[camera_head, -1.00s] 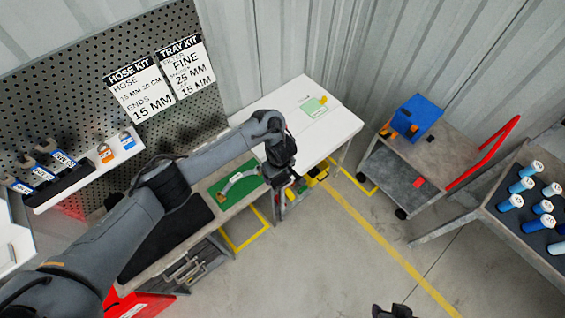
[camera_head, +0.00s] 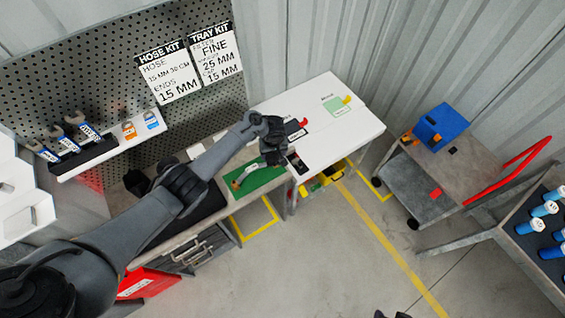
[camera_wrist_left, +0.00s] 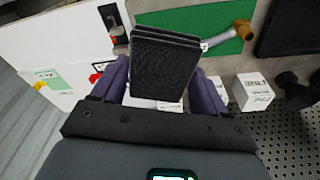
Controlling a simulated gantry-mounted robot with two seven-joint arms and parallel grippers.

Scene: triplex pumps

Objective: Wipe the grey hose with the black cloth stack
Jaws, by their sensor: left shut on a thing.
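My left gripper (camera_head: 273,160) hangs over the seam between the white tabletop and the green mat (camera_head: 275,176). In the left wrist view its purple fingers (camera_wrist_left: 160,85) are shut on the black cloth stack (camera_wrist_left: 163,65), several dark layers tilted up between them. I cannot make out the stack in the head view. The grey hose (camera_head: 253,171) lies on the green mat, left of the gripper, with a brass end at its near left. In the left wrist view the hose (camera_wrist_left: 219,39) is just beyond the stack, partly hidden by it. A dark tip at the bottom edge looks like my right gripper (camera_head: 392,314).
The white table (camera_head: 345,120) holds a green card and red and black items. White boxes (camera_wrist_left: 255,92) stand by the mat. A pegboard (camera_head: 90,60) with a tool shelf rises behind. A cart with a blue bin (camera_head: 440,127) stands right; the floor between is clear.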

